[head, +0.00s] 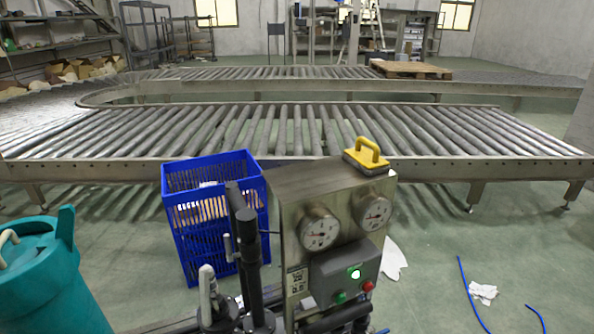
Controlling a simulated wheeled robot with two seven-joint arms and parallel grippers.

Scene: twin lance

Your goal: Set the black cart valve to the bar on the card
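A steel cart cabinet (292,215) stands front centre with two round dial gauges, a left one (319,229) and a right one (374,211). A small pale card or plate (297,281) with dark marks is on its front, too small to read. Black upright fittings (247,250) and a grey-white handle (207,287) stand left of the cabinet. I cannot tell which black part is the valve. Neither of my grippers is in view.
A yellow-handled tool (366,153) lies on the cabinet top. A blue crate (216,205) stands behind left, and a teal container (45,275) at the left edge. A roller conveyor (300,130) crosses behind. Blue hose (472,293) and white scraps (483,292) lie on the right floor.

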